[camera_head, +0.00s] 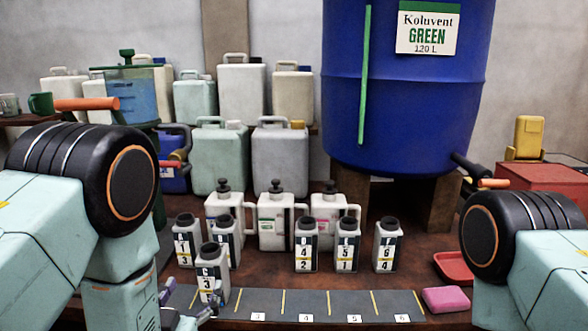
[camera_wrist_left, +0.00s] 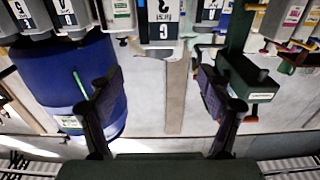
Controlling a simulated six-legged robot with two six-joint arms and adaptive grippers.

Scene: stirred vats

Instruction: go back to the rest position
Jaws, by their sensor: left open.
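My left gripper (camera_head: 188,303) is at the lower left of the head view, partly hidden by my arm. In the left wrist view its two fingers (camera_wrist_left: 160,78) are spread with nothing between them. A white bottle marked C 3 (camera_head: 211,271) stands upright just beyond the gripper, on the left part of a dark strip (camera_head: 270,300). The same bottle (camera_wrist_left: 163,18) shows upside down at the top of the wrist view, past the fingertips. My right arm enters at the right of the head view; its gripper is out of frame.
Several similar bottles (camera_head: 307,247) stand behind the strip, with jugs (camera_head: 276,220) behind them. A pink block (camera_head: 446,299) and a red tray (camera_head: 453,267) lie at the right. A large blue vat (camera_head: 400,110) stands at the back. The strip's numbered right part is empty.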

